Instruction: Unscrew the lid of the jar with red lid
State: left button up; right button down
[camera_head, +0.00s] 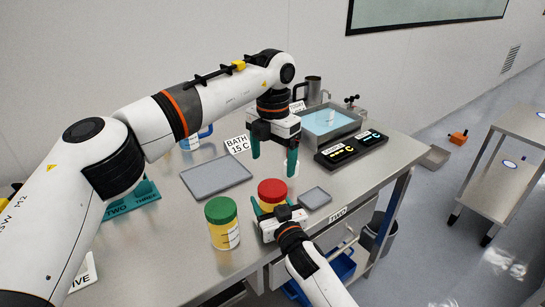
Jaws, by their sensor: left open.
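The jar with red lid (272,189) stands on the metal table near its front edge, with its lid on and its yellowish body partly hidden. My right gripper (272,207) comes from the front with its fingers on both sides of the jar's body, appearing closed on it below the lid. My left gripper (274,155) points down, open and empty, above and behind the red lid, apart from it.
A green-lidded jar (223,222) stands close left of the red-lidded one. A large grey tray (216,177) lies to the left, a small grey tray (314,198) to the right. A water bath (328,122) and a black block (350,150) stand behind.

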aim_at(273, 187)
pick_arm(q)
jog(key=m, duration=0.6)
jog(key=shift+m, duration=0.3)
jog(key=m, duration=1.8)
jog(key=shift+m, duration=0.3)
jog(key=shift+f, duration=4)
jog(key=shift+c, duration=0.3)
jog(key=c, duration=1)
jog(key=shift+o, duration=0.2)
jog(key=n, duration=1)
